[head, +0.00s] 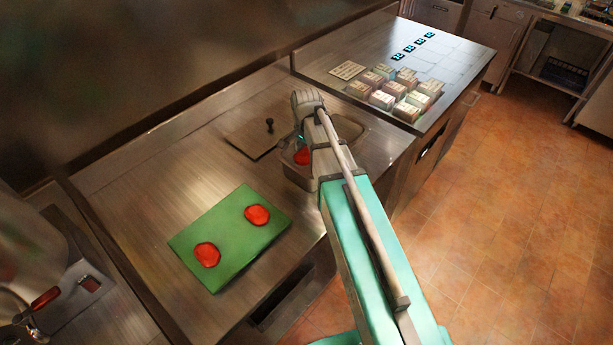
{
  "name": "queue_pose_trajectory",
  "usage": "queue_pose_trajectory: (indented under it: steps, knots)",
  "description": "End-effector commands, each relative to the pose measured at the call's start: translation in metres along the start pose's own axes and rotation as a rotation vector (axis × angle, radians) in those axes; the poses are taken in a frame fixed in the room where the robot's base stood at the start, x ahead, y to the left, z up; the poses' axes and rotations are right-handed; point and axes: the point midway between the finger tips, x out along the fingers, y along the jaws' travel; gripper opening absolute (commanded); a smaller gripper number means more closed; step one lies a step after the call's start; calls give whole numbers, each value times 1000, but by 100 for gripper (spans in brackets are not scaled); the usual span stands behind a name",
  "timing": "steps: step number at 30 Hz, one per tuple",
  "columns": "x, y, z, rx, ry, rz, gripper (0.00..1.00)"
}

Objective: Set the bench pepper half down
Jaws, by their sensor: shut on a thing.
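My gripper (300,146) is at the far end of my arm, over a metal pan (288,175) set by the counter. It is mostly hidden behind my wrist and arm. It is shut on a red pepper half (302,157), seen only in part at the pan. I cannot tell whether the pepper half touches the pan's bottom. Two more red pieces, which look like pepper halves, lie apart on a green board (233,271): one at its right (257,215) and one at its left (207,255).
A flat lid with a black knob (270,125) lies left of the pan. Several small labelled boxes (382,99) and a card (347,70) stand on the farther counter. Bare steel lies between board and lid. The tiled floor at right is clear.

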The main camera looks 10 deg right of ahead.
Motion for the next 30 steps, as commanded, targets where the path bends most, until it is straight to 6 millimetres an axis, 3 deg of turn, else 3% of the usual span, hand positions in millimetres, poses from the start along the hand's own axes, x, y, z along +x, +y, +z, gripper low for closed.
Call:
queue_pose_trajectory:
  steps: [1, 12, 30]
  knots:
    - [10, 0, 0, 0, 0, 0, 25]
    - [42, 0, 0, 1, 0, 0, 25]
    - [47, 1, -1, 2, 0, 0, 25]
